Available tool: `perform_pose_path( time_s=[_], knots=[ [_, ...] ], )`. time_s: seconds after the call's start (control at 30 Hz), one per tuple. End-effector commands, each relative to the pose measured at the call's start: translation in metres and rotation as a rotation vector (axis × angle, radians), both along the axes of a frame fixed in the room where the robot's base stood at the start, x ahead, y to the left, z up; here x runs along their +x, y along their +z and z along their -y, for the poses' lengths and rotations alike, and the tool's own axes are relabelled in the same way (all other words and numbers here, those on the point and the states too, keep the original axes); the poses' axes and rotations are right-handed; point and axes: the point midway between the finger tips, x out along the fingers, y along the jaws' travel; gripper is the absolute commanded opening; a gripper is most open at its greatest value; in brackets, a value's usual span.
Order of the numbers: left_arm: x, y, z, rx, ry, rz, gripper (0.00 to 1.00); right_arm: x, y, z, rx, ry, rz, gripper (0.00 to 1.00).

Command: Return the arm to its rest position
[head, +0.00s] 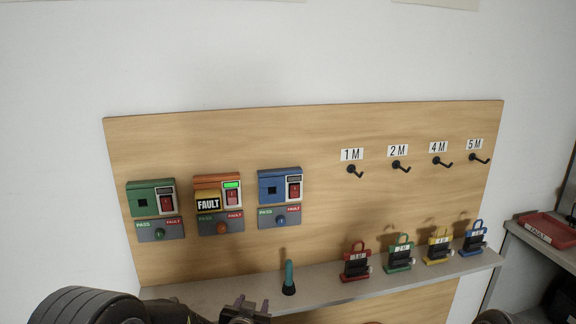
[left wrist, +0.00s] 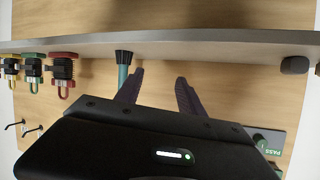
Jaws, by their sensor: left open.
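My left gripper (head: 251,306) is at the bottom edge of the head view, in front of the grey shelf. In the left wrist view its two dark fingers (left wrist: 158,90) stand apart with nothing between them. A teal-handled tool (head: 289,277) stands upright on the shelf to the right of the gripper in the head view. In the left wrist view the tool (left wrist: 123,70) appears beside one finger; I cannot tell whether they touch. My right gripper does not show.
The grey shelf (head: 325,280) runs along the wooden board (head: 230,125). Green (head: 145,186), orange (head: 218,180) and blue (head: 272,174) units are on the board. Red (head: 356,272), green (head: 401,262), yellow (head: 439,257) and blue (head: 474,246) padlock-shaped items stand under labelled hooks. A red tray (head: 545,230) is at right.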

Motion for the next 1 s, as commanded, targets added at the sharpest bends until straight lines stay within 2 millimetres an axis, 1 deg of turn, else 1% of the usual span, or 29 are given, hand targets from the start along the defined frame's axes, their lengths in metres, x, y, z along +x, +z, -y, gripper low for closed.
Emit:
perform_pose_path(
  time_s=[0.03,0.07,0.1,0.17,0.2,0.27,0.3,0.37,0.4,0.43,0.47,0.5,0.6,0.63,0.7,0.8,1.0],
  knots=[
    [-0.021,-0.036,0.006,-0.039,-0.016,-0.096,0.46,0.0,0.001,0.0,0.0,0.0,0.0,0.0],
    [-0.035,-0.057,0.01,-0.066,-0.024,-0.155,0.46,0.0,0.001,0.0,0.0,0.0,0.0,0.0],
    [-0.056,-0.083,0.014,-0.102,-0.031,-0.236,0.46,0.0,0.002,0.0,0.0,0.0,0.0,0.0],
    [-0.089,-0.121,0.02,-0.15,-0.035,-0.356,0.46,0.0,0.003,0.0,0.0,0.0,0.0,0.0],
    [-0.113,-0.144,0.022,-0.179,-0.034,-0.437,0.46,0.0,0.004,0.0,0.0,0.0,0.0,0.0],
    [-0.152,-0.176,0.025,-0.222,-0.027,-0.559,0.46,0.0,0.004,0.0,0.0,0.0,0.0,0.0],
    [-0.18,-0.195,0.026,-0.249,-0.02,-0.642,0.46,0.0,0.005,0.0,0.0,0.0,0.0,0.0],
    [-0.223,-0.219,0.029,-0.29,-0.01,-0.763,0.46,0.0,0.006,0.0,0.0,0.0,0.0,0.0],
    [-0.251,-0.232,0.031,-0.315,-0.001,-0.839,0.46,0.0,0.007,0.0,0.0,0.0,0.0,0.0],
    [-0.272,-0.24,0.033,-0.333,0.002,-0.893,0.46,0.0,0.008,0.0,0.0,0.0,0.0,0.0],
    [-0.292,-0.246,0.034,-0.349,0.006,-0.942,0.46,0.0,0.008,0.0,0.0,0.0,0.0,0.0],
    [-0.316,-0.253,0.037,-0.369,0.008,-1.003,0.46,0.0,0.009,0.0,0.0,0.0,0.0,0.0],
    [-0.364,-0.263,0.041,-0.422,0.018,-1.115,0.46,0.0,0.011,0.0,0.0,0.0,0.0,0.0],
    [-0.372,-0.265,0.04,-0.44,0.03,-1.134,0.46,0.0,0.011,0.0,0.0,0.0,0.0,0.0],
    [-0.379,-0.269,0.038,-0.467,0.056,-1.153,0.46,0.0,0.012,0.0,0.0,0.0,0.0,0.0],
    [-0.38,-0.272,0.033,-0.48,0.081,-1.158,0.46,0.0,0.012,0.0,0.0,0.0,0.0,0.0],
    [-0.379,-0.272,0.032,-0.479,0.082,-1.156,0.46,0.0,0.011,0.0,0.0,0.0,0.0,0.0]
  ],
)
